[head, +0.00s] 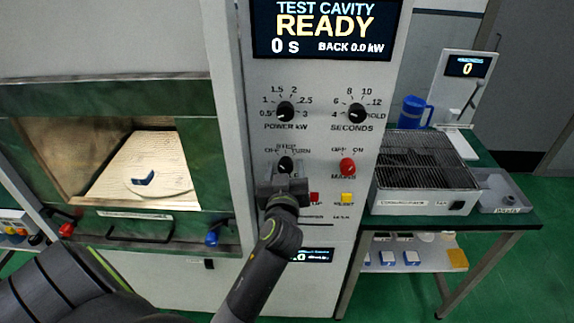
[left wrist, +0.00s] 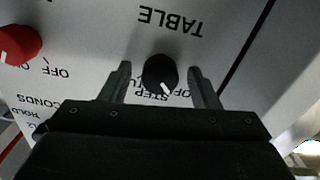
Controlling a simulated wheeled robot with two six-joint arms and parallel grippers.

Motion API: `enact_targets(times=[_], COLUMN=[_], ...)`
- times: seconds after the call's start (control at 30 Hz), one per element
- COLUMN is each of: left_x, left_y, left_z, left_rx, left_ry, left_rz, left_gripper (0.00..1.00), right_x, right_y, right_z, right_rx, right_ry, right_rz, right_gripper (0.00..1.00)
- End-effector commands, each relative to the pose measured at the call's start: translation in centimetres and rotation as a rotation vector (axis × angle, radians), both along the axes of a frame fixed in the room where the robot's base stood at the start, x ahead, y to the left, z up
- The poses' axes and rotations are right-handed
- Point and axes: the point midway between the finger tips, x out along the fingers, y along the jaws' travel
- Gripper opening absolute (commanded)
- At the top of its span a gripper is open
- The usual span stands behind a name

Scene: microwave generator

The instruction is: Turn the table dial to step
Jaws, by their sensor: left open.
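The table dial (head: 286,163) is a small black knob on the white control panel, below the power dial, with OFF, STEP and TURN labels around it. In the left wrist view the knob (left wrist: 160,73) appears upside down under the word TABLE. Its white mark points down and slightly right, between the STEP and OFF labels, which are partly hidden by my gripper. My left gripper (left wrist: 161,86) is open, with one finger on each side of the knob and visible gaps between. In the head view the left gripper (head: 284,182) covers the lower part of the dial. My right gripper is not in view.
A red knob (head: 347,166) is right of the dial. The power dial (head: 285,111) and seconds dial (head: 356,113) are above. Red (head: 314,198) and yellow (head: 347,198) buttons lie close to the gripper. The open cavity (head: 135,165) is at left.

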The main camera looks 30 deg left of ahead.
Motion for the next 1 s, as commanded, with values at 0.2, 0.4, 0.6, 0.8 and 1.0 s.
enact_targets(times=[0.2,0.4,0.6,0.8,1.0], left_x=[-0.01,0.01,0.02,0.03,0.05], left_y=[0.01,0.01,-0.01,-0.01,0.00], left_z=[0.00,0.00,0.01,0.04,0.10], left_rx=[0.001,0.001,0.003,0.036,0.132], left_ry=[0.001,0.001,0.002,0.021,0.080], left_rz=[0.000,0.000,0.000,0.000,0.001], left_gripper=[0.49,0.23,0.11,0.11,0.11], right_x=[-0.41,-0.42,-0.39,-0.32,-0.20], right_y=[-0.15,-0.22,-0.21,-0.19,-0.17], right_z=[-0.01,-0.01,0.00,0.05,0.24], right_rx=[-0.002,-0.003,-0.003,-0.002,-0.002], right_ry=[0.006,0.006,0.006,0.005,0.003], right_rz=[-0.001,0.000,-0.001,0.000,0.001], right_gripper=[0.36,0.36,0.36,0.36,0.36])
